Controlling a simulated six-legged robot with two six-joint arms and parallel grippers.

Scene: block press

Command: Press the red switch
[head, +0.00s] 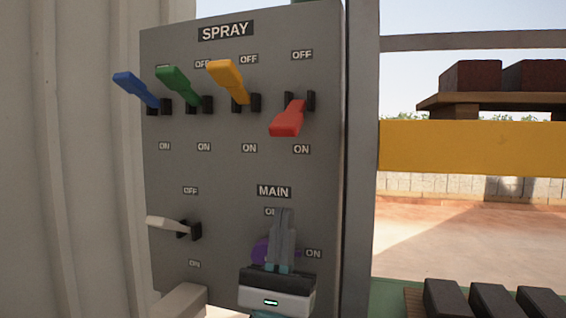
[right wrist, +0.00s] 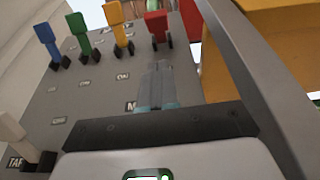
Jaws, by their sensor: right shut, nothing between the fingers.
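The red switch (head: 287,119) is at the right end of the top row on the grey panel (head: 230,170). Its lever points down toward the ON label. It also shows at the top of the right wrist view (right wrist: 156,25). My right gripper (head: 282,212) is shut and empty, below the red switch and apart from it. Its fingers point up in front of the MAIN area and partly hide a purple knob (head: 260,252). In the right wrist view the fingertips (right wrist: 157,66) point toward the red switch. My left gripper is not in view.
Blue (head: 136,88), green (head: 180,86) and yellow (head: 229,81) levers tilt up toward OFF, left of the red one. A white lever (head: 168,224) is at lower left. A grey post (head: 359,160) and yellow beam (head: 470,147) stand right. Dark blocks (head: 492,300) lie at lower right.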

